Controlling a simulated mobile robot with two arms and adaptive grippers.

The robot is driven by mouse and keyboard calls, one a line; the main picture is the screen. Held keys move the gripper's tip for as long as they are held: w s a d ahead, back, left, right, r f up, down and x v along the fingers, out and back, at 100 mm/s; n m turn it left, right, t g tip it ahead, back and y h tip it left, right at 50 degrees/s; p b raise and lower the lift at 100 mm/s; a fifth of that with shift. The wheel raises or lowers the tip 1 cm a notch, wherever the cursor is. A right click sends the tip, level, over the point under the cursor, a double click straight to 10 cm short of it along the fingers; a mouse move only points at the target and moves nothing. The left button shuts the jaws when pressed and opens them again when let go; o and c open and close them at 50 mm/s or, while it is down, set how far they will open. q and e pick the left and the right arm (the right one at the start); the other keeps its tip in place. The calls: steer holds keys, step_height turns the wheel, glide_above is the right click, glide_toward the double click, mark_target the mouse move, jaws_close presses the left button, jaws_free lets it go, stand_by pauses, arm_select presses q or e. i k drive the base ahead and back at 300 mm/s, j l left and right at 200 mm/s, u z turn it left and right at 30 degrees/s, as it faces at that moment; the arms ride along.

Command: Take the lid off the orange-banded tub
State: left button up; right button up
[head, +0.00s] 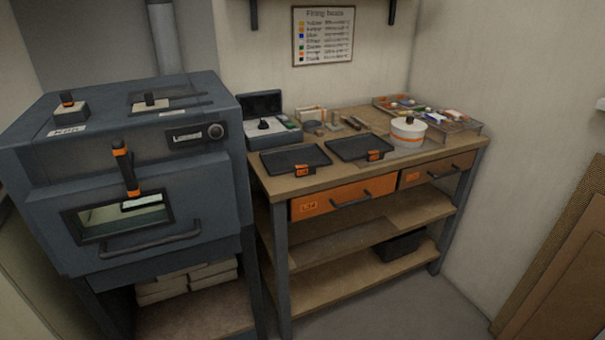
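The orange-banded tub (408,134) stands upright on the right part of the workbench top. It is white and round, with an orange band around its side. Its pale lid (409,124) is on, with a dark knob (410,118) on top. Neither of my grippers shows in the head view, so nothing is seen touching the tub.
Two black trays (295,158) (358,147) with orange tags lie left of the tub. A wire-edged tray (462,124) of small coloured items is behind it. A blue-grey kiln (130,170) stands left of the bench (400,170). Open floor (400,310) lies in front.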

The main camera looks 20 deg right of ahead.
mark_target(408, 124)
steer(key=z, duration=1.4)
steer(key=i+l, duration=0.2)
steer(key=i, duration=0.25)
steer(key=i+l+u, duration=0.1)
steer(key=i, duration=0.3)
steer(key=i+l, duration=0.3)
steer(key=i+l+u, duration=0.1)
steer(key=i+l, duration=0.15)
steer(key=i, duration=0.3)
